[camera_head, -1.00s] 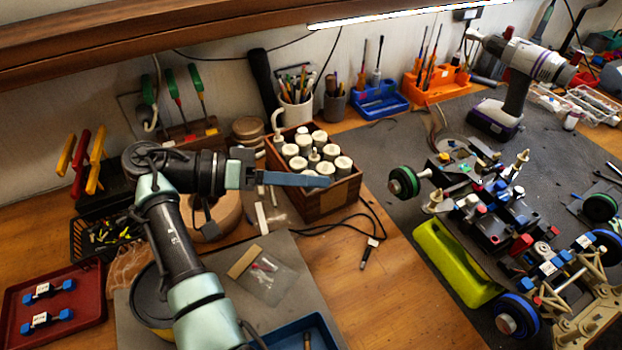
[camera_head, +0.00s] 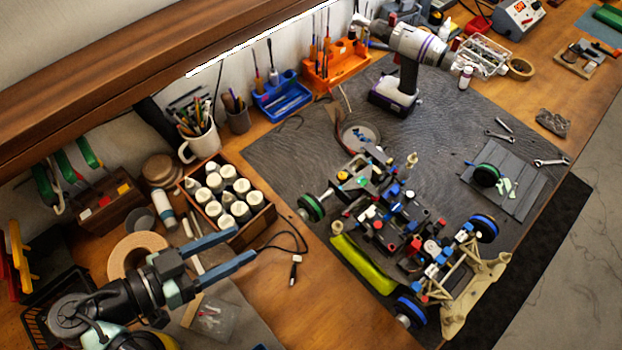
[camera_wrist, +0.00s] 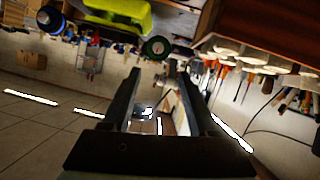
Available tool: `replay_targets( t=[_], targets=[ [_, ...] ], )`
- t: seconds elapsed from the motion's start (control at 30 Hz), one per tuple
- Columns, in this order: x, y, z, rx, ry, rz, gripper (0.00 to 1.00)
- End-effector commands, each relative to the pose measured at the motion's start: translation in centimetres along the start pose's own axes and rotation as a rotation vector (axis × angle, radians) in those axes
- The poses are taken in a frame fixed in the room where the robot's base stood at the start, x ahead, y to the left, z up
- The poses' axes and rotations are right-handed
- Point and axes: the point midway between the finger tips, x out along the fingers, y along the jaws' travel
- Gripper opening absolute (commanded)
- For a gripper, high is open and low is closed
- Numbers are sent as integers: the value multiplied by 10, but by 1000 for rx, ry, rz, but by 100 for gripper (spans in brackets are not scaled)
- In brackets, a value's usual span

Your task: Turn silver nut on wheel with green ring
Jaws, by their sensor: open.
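The RC car chassis (camera_head: 405,225) stands on the dark mat. At its left corner is a wheel with a green ring (camera_head: 314,206), with a silver nut (camera_head: 302,214) on its outer, left side. The wheel also shows in the wrist view (camera_wrist: 157,47), beyond my fingers; the nut is too small to make out clearly there. A second green-ringed wheel (camera_head: 486,175) lies loose on a grey tray. My gripper (camera_head: 246,246) is open and empty, left of and apart from the mounted wheel, in front of the wooden box. It also shows in the wrist view (camera_wrist: 154,72).
A wooden box of white-capped bottles (camera_head: 262,222) stands close behind my fingers. A black cable (camera_head: 293,262) lies on the table between my gripper and the mat.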

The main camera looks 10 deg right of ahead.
Motion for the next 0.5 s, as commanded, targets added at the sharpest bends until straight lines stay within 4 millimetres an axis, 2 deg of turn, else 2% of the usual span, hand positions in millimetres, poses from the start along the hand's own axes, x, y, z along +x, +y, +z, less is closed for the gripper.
replay_targets(
  t=[0.1, 0.23, 0.37, 0.5],
  targets=[
    [-5, 5, 3, 14, -7, -16, 60],
    [5, 4, 6, 18, -8, -14, 60],
    [22, 4, 7, 18, -9, -11, 60],
    [50, 7, 1, 14, -9, -8, 60]
  ],
)
